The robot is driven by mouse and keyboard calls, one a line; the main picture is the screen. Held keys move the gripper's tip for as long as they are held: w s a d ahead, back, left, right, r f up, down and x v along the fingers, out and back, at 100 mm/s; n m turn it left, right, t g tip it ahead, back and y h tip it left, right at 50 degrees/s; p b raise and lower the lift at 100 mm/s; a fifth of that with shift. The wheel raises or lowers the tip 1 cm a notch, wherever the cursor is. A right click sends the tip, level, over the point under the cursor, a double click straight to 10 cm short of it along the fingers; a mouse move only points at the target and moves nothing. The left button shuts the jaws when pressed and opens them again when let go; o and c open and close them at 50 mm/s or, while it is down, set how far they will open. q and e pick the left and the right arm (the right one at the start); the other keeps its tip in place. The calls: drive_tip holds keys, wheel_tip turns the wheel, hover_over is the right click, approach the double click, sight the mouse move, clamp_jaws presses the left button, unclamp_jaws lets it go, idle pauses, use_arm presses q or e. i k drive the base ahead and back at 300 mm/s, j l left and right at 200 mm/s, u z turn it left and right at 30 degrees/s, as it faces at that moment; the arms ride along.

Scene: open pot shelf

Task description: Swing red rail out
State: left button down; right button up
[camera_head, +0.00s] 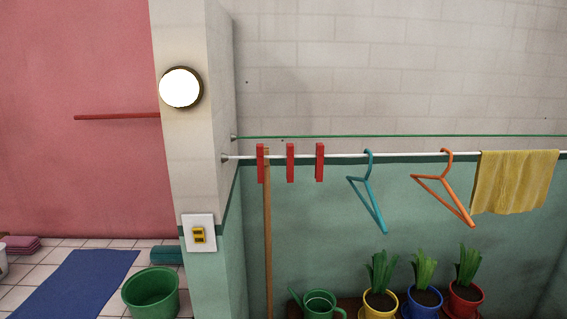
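A thin red rail (117,116) runs level in front of the pink wall at the upper left. Its right end meets or passes behind the white pillar (180,150), so its mount there is hidden. Its left end shows against the wall. I cannot tell how far it stands off the wall. Neither of my grippers shows in the head view.
A white line (400,155) right of the pillar carries red clothespins (290,163), a teal hanger (367,192), an orange hanger (445,187) and a yellow towel (515,182). A green bucket (150,294) and blue mat (75,284) lie below the rail. Potted plants (381,285) stand at the lower right.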

sight(111, 116)
drive_tip(key=j+u, duration=0.15)
drive_tip(key=u, duration=0.45)
drive_tip(key=i+j+u, duration=0.15)
drive_tip(key=j+u, duration=0.15)
drive_tip(key=i+j+u, duration=0.2)
drive_tip(key=j+u, duration=0.15)
drive_tip(key=j, duration=0.15)
drive_tip(key=i+j+u, duration=0.1)
drive_tip(key=i+j, duration=0.15)
drive_tip(key=j, duration=0.15)
drive_tip(key=i+j+u, duration=0.15)
drive_tip(key=i+j, duration=0.15)
drive_tip(key=j, duration=0.1)
